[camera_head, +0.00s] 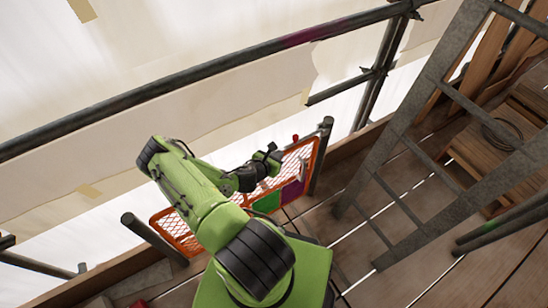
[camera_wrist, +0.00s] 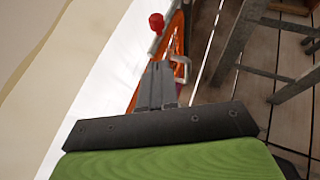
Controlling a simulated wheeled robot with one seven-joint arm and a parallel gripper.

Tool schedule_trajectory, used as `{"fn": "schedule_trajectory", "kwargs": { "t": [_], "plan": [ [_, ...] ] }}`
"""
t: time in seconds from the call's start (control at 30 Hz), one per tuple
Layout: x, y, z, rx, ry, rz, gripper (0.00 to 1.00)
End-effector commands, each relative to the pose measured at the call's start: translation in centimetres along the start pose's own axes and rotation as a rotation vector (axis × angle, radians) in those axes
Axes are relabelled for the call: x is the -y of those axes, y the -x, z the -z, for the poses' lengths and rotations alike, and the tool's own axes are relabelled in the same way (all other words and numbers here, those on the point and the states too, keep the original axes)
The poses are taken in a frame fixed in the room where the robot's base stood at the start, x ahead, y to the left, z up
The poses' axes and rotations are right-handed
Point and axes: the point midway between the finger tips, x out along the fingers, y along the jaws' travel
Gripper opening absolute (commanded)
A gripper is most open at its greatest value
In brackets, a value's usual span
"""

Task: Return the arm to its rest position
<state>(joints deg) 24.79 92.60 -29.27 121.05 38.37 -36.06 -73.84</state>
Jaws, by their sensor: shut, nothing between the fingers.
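My green arm reaches up and forward over the deck in the head view. My gripper (camera_head: 273,157) is at its far end, in front of the orange mesh gate (camera_head: 299,152). In the wrist view my gripper (camera_wrist: 160,75) points toward the gate's orange frame (camera_wrist: 172,40), with its dark fingers together and nothing held. A red knob (camera_wrist: 156,23) on a pale rod stands just beyond the fingertips. I cannot tell whether the fingers touch the gate.
A grey metal ladder (camera_head: 418,140) leans at the right, with wooden crates (camera_head: 500,140) behind it. Scaffold tubes (camera_head: 200,78) and pale sheeting cross the back. Posts stand at both ends of the gate. Bare deck boards (camera_head: 430,265) lie at the lower right.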

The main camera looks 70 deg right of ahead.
Motion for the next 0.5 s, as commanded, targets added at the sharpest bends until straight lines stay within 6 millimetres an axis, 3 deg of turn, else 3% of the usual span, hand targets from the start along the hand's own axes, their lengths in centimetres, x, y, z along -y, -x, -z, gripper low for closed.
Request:
{"fn": "schedule_trajectory", "kwargs": {
  "t": [0.1, 0.2, 0.5],
  "plan": [
    [0.0, 2.1, -0.1, -0.001, 0.003, 0.000, 0.00],
    [0.0, 2.8, -0.1, 0.001, 0.002, 0.000, 0.00],
    [0.0, 2.9, 0.0, 0.000, -0.001, 0.001, 0.00]
  ]
}}
